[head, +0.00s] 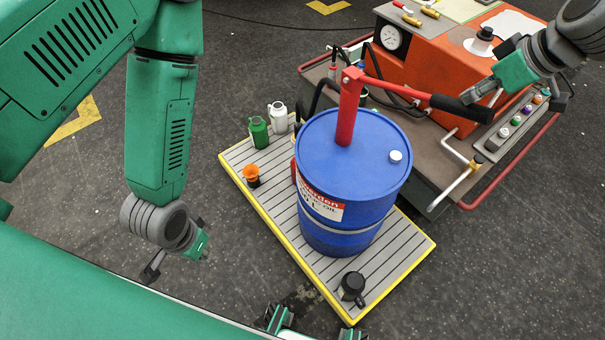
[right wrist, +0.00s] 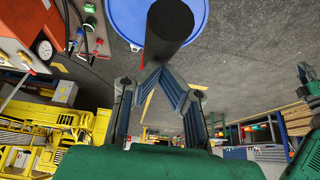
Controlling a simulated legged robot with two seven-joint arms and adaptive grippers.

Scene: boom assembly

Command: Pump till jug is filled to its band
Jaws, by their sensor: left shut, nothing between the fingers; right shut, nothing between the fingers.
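A blue drum (head: 340,165) carries a red hand pump (head: 348,105). Its lever runs right to a black grip (head: 458,107). My right gripper (head: 483,97) is at the grip's end, shut with nothing held. In the right wrist view its fingertips (right wrist: 166,72) meet beside the black grip (right wrist: 170,30); I cannot tell whether they touch. A green jug (head: 258,132) and a white jug (head: 277,117) stand behind the drum's left side. A black jug (head: 351,287) stands at the front. No fill level or band is visible. My left gripper (head: 178,262) is shut and empty, left of the pallet.
The drum stands on a grey slatted pallet (head: 395,258) with yellow edges. An orange funnel-like item (head: 251,174) is on it. An orange machine (head: 430,62) with a gauge (head: 391,38) and a row of buttons stands behind right. The floor at the lower right is clear.

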